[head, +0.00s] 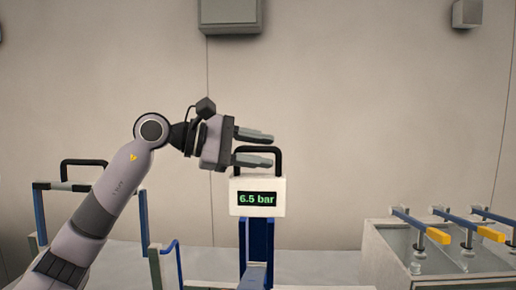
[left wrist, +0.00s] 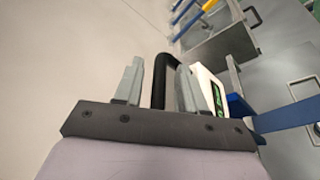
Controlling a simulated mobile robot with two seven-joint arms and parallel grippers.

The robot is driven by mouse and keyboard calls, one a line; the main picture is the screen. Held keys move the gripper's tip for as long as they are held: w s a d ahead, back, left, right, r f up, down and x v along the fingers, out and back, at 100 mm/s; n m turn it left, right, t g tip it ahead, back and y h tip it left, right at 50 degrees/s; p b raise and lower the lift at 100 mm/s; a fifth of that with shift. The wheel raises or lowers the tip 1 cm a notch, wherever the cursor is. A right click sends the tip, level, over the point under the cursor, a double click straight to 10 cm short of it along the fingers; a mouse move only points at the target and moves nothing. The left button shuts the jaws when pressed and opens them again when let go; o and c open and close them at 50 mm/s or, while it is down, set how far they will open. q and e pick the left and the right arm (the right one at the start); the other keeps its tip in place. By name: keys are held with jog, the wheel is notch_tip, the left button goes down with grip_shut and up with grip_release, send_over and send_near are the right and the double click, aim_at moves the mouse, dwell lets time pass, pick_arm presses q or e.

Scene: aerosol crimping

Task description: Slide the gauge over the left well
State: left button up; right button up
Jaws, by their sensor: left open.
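The gauge (head: 257,197) is a white box reading 6.5 bar in green, with a black loop handle (head: 279,160) on top. It sits on a blue upright post (head: 258,240). My left gripper (head: 270,148) is open at the handle, its fingers pointing right. In the left wrist view the black handle (left wrist: 160,82) shows between the two spread fingers (left wrist: 160,64), and part of the gauge (left wrist: 209,95) shows behind the right finger. Whether a finger touches the handle I cannot tell. I cannot make out the left well. My right gripper is out of view.
A grey open-topped tank (head: 385,252) stands at the right, with several blue bars with yellow ends (head: 437,236) across it. Blue-and-black frames (head: 145,222) stand at the left near my arm. The wall behind is bare beside the gauge.

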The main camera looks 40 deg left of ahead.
pick_arm(q)
grip_shut()
jog(key=shift+s+a+f+b, duration=0.1)
jog(key=shift+s+a+b, duration=0.15)
jog(key=shift+b, duration=0.2)
jog(key=s+a+b, duration=0.6)
jog(key=a, duration=0.1)
jog(key=shift+s+a+r, duration=0.25)
jog(key=shift+a, duration=0.15)
